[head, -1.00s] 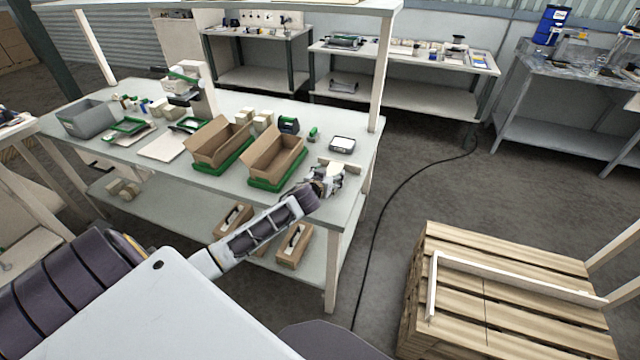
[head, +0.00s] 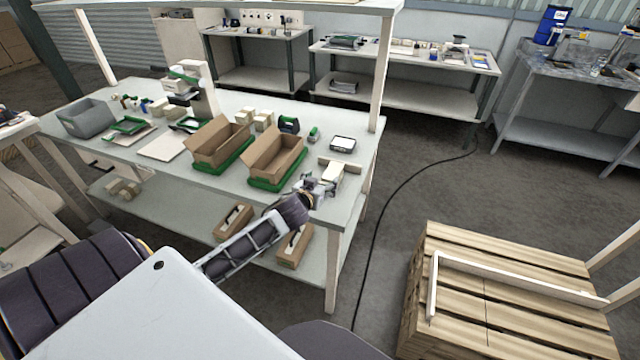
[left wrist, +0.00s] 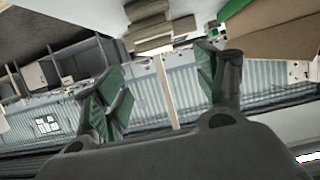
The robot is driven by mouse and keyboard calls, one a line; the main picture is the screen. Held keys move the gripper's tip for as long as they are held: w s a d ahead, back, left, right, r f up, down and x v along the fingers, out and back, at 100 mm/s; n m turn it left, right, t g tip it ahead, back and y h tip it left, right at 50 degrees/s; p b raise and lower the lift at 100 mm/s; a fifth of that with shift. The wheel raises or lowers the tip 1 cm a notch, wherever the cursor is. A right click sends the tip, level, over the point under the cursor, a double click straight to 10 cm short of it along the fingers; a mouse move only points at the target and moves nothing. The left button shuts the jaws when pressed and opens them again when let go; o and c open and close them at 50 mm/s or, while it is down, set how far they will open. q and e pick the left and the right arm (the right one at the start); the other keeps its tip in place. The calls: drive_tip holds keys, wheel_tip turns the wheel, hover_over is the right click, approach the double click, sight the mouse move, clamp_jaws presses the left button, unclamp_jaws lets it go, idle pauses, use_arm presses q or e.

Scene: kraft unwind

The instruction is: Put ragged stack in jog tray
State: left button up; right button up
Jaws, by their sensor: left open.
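A pale cream block with layered edges, which looks like the ragged stack (head: 333,174), sits at the front right corner of the workbench. Layered cream and tan pieces also show at the top of the left wrist view (left wrist: 150,28). A low pale wall (head: 347,165) stands just behind the block; it may be part of the jog tray, but I cannot tell for sure. My left gripper (head: 310,188) is at the bench's front edge, just left of the block. Its fingers (left wrist: 160,85) are spread with nothing between them. My right gripper is not in view.
Two open cardboard boxes in green trays (head: 277,184) stand left of my gripper. A small scale (head: 342,144) lies behind the block. A bench post (head: 380,75) rises at the right. A wooden pallet with a pale L-shaped fence (head: 436,285) is at the lower right.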

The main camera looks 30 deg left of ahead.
use_arm(q)
drive_tip(key=shift+s+r, duration=0.2)
drive_tip(key=shift+s, duration=0.15)
drive_tip(key=shift+o, duration=0.4)
